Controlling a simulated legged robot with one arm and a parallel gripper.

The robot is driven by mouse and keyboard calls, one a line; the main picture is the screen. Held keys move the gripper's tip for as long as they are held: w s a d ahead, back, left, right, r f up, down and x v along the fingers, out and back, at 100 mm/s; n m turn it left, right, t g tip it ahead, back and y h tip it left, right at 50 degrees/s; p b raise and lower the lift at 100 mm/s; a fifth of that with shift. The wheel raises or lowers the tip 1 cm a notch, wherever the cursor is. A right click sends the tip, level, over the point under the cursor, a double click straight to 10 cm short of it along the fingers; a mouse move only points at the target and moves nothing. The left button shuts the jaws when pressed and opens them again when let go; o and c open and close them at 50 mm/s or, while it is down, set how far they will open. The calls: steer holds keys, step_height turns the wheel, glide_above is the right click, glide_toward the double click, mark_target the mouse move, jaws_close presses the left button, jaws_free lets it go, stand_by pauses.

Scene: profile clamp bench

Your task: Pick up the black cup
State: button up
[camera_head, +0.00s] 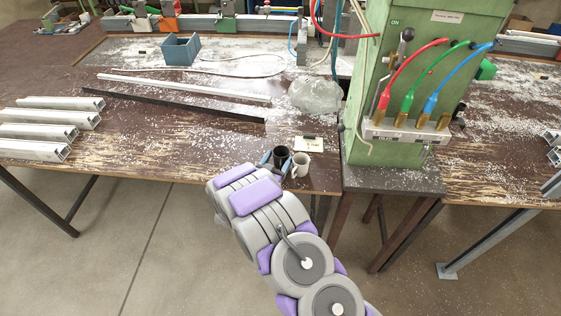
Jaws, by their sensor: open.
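The black cup (281,152) stands near the front edge of the wooden bench, left of a white cup (301,164). My gripper (276,161) is open at the black cup. One finger shows at the cup's left side and the other at its lower right, close to the white cup. The lower part of the black cup is partly hidden by the gripper. I cannot tell whether the fingers touch it.
A green machine (400,90) with red, green and blue hoses stands to the right. A small label card (308,143) lies behind the cups. Aluminium profiles (45,130) lie at left, and a clear plastic bag (316,95) lies behind.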

steer(key=c, duration=0.9)
steer(key=shift+r, duration=0.1)
